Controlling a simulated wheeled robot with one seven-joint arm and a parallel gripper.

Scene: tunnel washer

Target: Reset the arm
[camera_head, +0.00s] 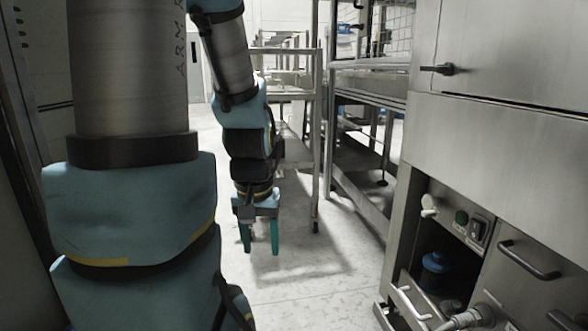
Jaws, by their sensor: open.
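My gripper (260,237) hangs at the end of my arm, left of the picture's middle, with its green fingers pointing down above the pale floor. The two fingers are apart with nothing visible between them. My arm's large blue and grey links fill the left side of the picture. The wrist hangs roughly upright, left of the metal rack posts.
A steel washer machine (497,150) stands at the right, with handles, a switch panel (464,222) and an open lower bay holding a blue-topped item (434,268). Metal racks (318,130) stand behind my gripper. Pale floor (318,285) lies clear between them.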

